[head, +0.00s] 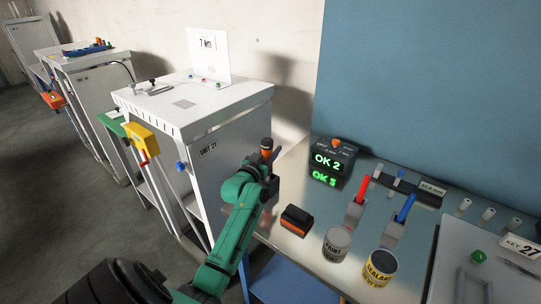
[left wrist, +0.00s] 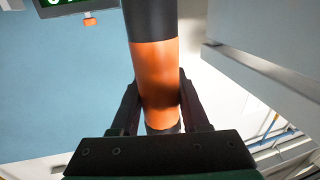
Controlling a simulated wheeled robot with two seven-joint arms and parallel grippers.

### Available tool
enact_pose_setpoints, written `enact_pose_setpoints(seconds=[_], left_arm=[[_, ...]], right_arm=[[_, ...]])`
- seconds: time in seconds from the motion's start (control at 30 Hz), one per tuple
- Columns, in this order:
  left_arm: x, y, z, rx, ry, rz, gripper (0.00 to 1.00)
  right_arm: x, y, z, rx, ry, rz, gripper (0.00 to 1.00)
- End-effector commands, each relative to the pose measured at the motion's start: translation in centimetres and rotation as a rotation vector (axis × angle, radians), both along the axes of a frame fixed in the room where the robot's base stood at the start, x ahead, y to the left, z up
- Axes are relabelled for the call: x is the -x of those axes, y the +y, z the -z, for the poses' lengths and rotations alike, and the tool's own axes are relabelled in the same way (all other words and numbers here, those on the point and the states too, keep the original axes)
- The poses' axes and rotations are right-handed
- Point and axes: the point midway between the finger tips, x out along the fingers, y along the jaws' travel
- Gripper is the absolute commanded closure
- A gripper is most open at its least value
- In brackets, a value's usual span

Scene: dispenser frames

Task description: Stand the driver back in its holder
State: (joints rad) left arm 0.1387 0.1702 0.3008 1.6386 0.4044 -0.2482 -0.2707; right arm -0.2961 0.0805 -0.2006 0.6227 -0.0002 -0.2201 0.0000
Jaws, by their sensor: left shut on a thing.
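The driver, with an orange grip and dark ends, is in my left gripper (head: 266,163). Its orange and black top (head: 266,146) shows above the jaws in the head view. In the left wrist view the two fingers are shut around the orange grip (left wrist: 158,85), one on each side. The driver looks roughly upright in the head view, beside the white cabinet; its lower end is hidden. A dark and orange block (head: 297,220) sits at the bench's front left edge; I cannot tell whether it is the holder. My right gripper is not in view.
The bench holds an "OK 2" box (head: 333,157), a red-handled tool (head: 363,187) and a blue-handled tool (head: 406,209) in grey blocks, a paint can (head: 336,244) and a sealant can (head: 380,267). The white cabinet (head: 225,140) stands close to my left gripper.

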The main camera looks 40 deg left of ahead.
Motion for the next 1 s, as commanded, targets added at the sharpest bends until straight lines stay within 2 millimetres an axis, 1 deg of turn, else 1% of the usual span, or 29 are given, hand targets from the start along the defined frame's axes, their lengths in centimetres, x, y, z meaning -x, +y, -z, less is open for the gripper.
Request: enact_pose_setpoints(seconds=[0.03,0.13,0.43,0.47,0.5,0.53,0.87,0.97,1.0], left_arm=[[-0.1,0.0,0.9,-0.002,0.001,0.002,1.0],[0.0,0.1,2.3,-0.002,-0.002,0.0,1.0],[0.0,0.0,2.7,-0.002,-0.003,0.0,1.0],[0.0,0.0,2.8,0.0,0.001,0.001,0.44],[0.0,0.0,2.8,0.0,0.001,0.001,0.28],[0.0,0.0,2.8,0.0,0.001,0.001,0.25],[0.0,0.0,2.5,0.0,0.001,0.001,0.25],[1.0,-0.3,2.8,0.0,0.002,0.001,0.25],[1.6,-0.4,2.9,-0.001,0.001,0.001,0.25]], right_arm=[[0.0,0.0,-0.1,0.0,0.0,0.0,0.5],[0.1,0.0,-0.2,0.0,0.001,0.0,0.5],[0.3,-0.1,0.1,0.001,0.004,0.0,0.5],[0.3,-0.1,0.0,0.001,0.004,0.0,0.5],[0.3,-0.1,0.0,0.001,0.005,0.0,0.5],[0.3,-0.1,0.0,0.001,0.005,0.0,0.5],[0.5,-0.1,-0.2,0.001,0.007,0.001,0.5],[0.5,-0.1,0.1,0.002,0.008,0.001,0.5],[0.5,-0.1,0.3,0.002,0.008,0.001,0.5]])
